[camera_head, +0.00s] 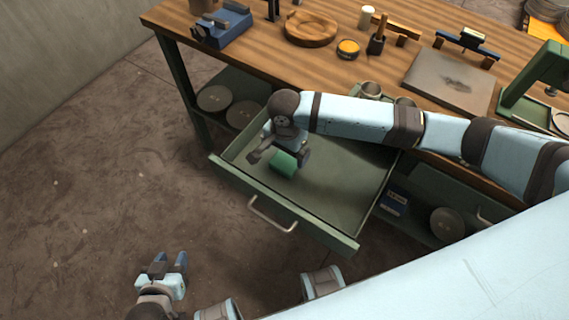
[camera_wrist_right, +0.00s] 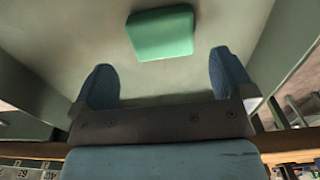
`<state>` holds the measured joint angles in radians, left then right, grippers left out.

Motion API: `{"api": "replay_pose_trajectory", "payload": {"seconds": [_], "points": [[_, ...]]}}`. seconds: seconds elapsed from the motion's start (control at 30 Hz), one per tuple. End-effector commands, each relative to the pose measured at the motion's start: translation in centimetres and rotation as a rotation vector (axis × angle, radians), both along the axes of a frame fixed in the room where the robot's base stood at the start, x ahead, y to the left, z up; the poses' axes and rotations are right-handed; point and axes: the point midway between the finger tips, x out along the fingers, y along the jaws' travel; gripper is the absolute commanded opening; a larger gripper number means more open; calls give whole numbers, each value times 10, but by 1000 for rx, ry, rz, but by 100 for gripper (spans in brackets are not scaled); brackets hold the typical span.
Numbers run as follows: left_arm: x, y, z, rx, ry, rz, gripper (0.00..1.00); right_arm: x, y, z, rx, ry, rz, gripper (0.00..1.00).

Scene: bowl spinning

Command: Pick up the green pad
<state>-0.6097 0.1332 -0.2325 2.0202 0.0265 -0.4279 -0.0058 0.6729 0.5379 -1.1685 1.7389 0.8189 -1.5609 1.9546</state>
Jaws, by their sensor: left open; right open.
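The green pad (camera_head: 284,164) lies in the open green drawer, towards its left side in the head view. My right gripper (camera_head: 278,158) is down over the drawer next to the pad and hides part of it. In the right wrist view the green pad (camera_wrist_right: 161,33) lies flat on the drawer floor, ahead of the two blue fingertips. The right gripper (camera_wrist_right: 163,85) is open, with nothing between its fingers. My left gripper (camera_head: 170,264) is open and empty, above the floor at the lower left of the head view.
The drawer (camera_head: 340,200) is pulled out from under the wooden workbench (camera_head: 345,72); its walls surround the right gripper. A metal handle (camera_head: 272,214) is on its front. Bench items include a wooden bowl (camera_head: 311,30) and a metal plate (camera_head: 450,80). Grey discs (camera_head: 214,98) lie on the lower shelf.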

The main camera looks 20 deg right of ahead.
Motion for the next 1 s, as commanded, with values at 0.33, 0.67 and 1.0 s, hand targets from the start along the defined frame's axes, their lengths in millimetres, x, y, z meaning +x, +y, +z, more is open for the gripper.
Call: {"api": "replay_pose_trajectory", "payload": {"seconds": [0.33, 0.67, 1.0], "points": [[0, -1, -2, -6, 3, 3, 43, 1, 2, -36, -1, 0, 1, 100], [1, -3, -3, -11, 6, 5, 43, 1, 3, -61, 1, -1, 2, 100], [1, -3, -3, -12, 4, 5, 43, 1, 2, -61, 0, 0, 2, 56]]}}
